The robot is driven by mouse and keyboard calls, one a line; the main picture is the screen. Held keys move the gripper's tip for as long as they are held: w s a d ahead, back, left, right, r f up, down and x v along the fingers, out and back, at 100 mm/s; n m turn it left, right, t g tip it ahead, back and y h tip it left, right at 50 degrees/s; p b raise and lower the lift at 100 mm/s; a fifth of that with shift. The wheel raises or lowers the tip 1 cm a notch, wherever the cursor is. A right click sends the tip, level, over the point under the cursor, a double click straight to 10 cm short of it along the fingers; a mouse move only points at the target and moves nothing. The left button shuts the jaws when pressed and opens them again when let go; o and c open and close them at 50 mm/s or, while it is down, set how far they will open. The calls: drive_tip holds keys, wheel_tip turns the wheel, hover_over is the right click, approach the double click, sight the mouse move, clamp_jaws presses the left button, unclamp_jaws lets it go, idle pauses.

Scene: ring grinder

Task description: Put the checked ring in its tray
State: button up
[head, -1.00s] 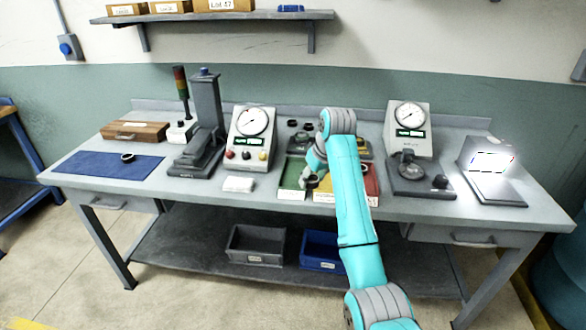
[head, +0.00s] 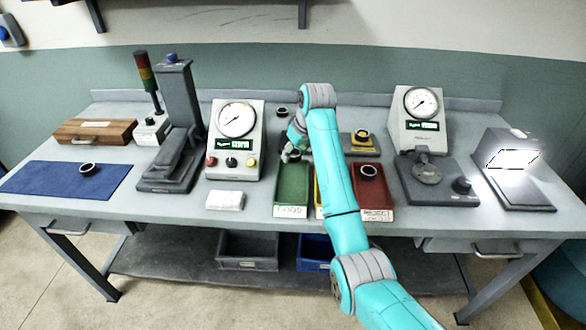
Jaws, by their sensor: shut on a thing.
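My gripper (head: 291,155) is over the back end of the green tray (head: 291,196), which is labelled GOOD. It is small and partly hidden by my own wrist. It is shut on a ring, but the ring itself is hard to make out between the fingers. A red tray (head: 371,200) labelled as a reject tray is to the right and holds a dark ring (head: 368,170). A yellow tray (head: 318,197) between them is mostly hidden behind my arm. Another dark ring (head: 87,170) lies on the blue mat (head: 50,181) at the left.
A tall grey press (head: 175,120) is further left. A second gauge (head: 421,110) and a lit box (head: 513,165) stand right.

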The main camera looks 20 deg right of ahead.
sight(292, 172)
drive_tip(key=shift+f, duration=2.9)
drive_tip(key=shift+f, duration=0.15)
drive_tip(key=o, duration=1.1)
drive_tip(key=shift+c, duration=0.2)
drive_tip(key=v, duration=1.2)
